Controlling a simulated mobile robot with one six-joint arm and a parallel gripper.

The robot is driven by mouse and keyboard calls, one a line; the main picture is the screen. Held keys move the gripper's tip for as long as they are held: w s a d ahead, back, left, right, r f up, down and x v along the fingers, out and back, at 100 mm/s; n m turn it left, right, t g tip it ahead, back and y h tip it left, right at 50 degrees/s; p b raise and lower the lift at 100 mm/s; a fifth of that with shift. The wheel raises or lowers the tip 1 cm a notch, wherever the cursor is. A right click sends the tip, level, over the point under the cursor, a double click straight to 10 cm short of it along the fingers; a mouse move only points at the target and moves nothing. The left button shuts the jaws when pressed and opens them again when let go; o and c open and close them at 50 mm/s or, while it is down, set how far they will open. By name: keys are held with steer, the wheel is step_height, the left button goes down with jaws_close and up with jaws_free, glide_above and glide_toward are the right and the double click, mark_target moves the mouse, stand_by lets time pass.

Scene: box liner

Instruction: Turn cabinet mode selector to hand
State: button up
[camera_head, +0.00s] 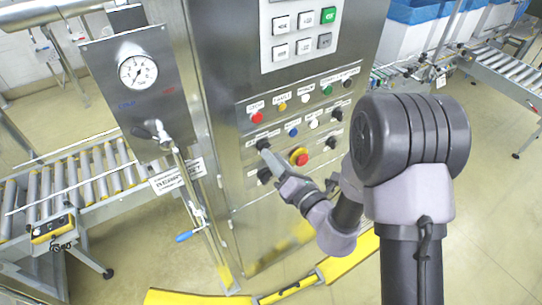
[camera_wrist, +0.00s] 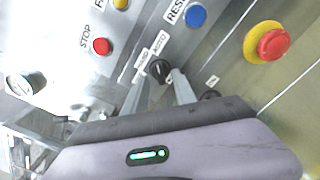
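The mode selector is a small black knob (camera_wrist: 159,71) with printed labels (camera_wrist: 150,50) beside it, one of which seems to read AUTO. In the head view the knob (camera_head: 262,144) is at the left of the cabinet's control panel (camera_head: 297,105). My gripper (camera_wrist: 160,76) has its two fingers spread, one on each side of the knob. Whether either finger touches the knob, I cannot tell. In the head view my gripper (camera_head: 266,153) reaches the panel at this knob and partly covers it. The knob's exact pointing direction is too small to read.
Close by are a red stop button (camera_wrist: 102,46), a blue reset button (camera_wrist: 196,15) and a red emergency stop on yellow (camera_wrist: 272,44). Another black knob (camera_head: 264,175) sits below. A gauge plate (camera_head: 138,72) and a roller conveyor (camera_head: 80,175) stand left of the cabinet.

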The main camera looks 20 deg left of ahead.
steer(key=shift+x, duration=1)
jaws_close()
steer(key=shift+n, duration=0.3)
steer(key=shift+f+n+b, duration=0.1)
steer(key=shift+n+b, duration=2.7)
steer(key=shift+n, duration=1.2)
